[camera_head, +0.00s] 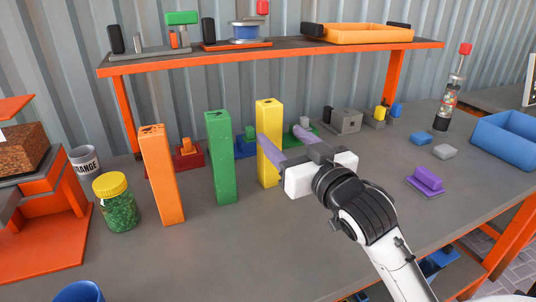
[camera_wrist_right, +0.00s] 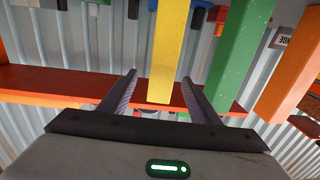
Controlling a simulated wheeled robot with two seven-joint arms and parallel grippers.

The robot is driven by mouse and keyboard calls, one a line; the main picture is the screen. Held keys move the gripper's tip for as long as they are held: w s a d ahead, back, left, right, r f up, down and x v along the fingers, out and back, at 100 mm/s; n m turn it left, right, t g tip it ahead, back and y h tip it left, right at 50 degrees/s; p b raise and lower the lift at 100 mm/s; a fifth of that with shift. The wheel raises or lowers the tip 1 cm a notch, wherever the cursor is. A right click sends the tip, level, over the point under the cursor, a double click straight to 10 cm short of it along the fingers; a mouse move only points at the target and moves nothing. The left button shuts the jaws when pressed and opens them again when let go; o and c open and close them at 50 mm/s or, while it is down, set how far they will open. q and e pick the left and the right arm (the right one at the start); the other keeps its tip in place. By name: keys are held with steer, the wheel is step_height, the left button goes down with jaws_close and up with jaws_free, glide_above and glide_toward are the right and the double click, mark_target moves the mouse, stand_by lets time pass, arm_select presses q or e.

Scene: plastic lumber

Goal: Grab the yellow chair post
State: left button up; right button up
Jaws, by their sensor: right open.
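The yellow chair post (camera_head: 268,112) stands upright on the grey table, between the green post and my right arm. My right gripper (camera_head: 279,132) is open, its two purple-grey fingers reaching toward the upper part of the post. In the head view one finger crosses in front of the post and the other is to its right. In the right wrist view the yellow post (camera_wrist_right: 168,50) shows between the fingers of the gripper (camera_wrist_right: 158,77), nearer the right one. I cannot tell whether the fingertips reach past its faces. My left gripper is not in view.
A green post (camera_head: 221,160) and an orange post (camera_head: 162,175) stand left of the yellow one. A jar of green pellets (camera_head: 117,205) is further left. A raised shelf (camera_head: 270,51) runs behind. A purple block (camera_head: 428,180) and a blue bin (camera_head: 505,140) are right.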

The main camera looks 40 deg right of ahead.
mark_target(274, 128)
steer(key=w, duration=0.4)
steer(key=w+d, duration=0.1)
steer(key=w, duration=0.1)
steer(key=shift+w+r, duration=0.25)
steer(key=shift+w, duration=0.05)
steer(key=shift+c, duration=0.3)
jaws_close()
